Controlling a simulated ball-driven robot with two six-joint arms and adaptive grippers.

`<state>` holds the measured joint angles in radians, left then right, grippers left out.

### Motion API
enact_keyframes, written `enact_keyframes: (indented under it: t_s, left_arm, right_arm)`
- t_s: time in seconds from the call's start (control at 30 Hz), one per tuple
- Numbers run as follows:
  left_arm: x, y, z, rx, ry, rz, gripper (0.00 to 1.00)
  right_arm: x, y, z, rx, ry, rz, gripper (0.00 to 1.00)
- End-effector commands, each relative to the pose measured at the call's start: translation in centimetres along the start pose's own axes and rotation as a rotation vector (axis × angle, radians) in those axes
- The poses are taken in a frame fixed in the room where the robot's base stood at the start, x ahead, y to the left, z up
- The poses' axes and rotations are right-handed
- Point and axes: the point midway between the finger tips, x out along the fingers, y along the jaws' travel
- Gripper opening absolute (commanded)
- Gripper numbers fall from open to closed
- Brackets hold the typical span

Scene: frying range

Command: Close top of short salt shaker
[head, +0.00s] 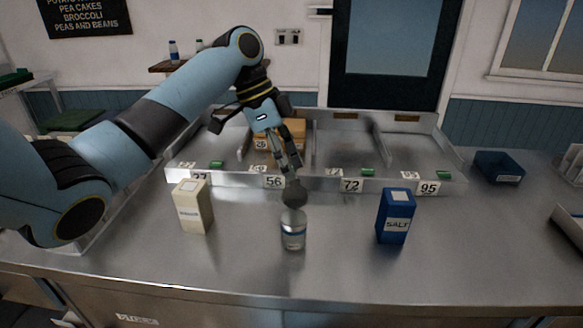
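The short salt shaker (293,234) stands upright on the steel counter, near the front middle. It is a small clear jar with a pale band. A dark round top (294,194) is just above its mouth; I cannot tell whether the two touch. My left gripper (289,176) comes down from above, its fingers close together with their tips at the dark top, and it appears shut on it. The exact contact is too small to see clearly. My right gripper is not in view.
A cream carton (192,206) stands left of the shaker and a blue salt carton (395,216) stands right of it. Behind is a metal divided tray (330,184) with number labels and a brown box (294,128). A dark blue bin (498,166) is at right. The counter between is clear.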

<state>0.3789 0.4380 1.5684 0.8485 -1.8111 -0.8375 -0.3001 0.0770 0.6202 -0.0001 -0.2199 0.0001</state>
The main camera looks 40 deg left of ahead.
Motion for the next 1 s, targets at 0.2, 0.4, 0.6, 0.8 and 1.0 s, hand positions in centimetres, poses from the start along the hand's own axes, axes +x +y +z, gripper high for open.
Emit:
enact_keyframes:
  t_s: [0.2, 0.4, 0.6, 0.8, 1.0]
  left_arm:
    - [1.9, 0.0, 0.0, 0.000, 0.001, 0.000, 0.29]
    - [2.1, 0.0, 0.0, 0.000, 0.000, -0.001, 0.29]
    - [2.1, 0.0, 0.0, 0.000, 0.000, -0.001, 0.13]
    - [2.1, 0.0, 0.0, 0.000, 0.000, -0.001, 0.00]
    - [2.1, 0.0, 0.0, 0.001, 0.000, -0.003, 0.00]
  right_arm:
    - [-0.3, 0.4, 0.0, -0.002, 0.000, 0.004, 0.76]
    - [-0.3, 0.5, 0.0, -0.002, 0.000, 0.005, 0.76]
    - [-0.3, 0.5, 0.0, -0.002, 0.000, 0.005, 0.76]
    - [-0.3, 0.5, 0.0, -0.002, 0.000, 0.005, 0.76]
    - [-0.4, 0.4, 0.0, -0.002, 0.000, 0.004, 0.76]
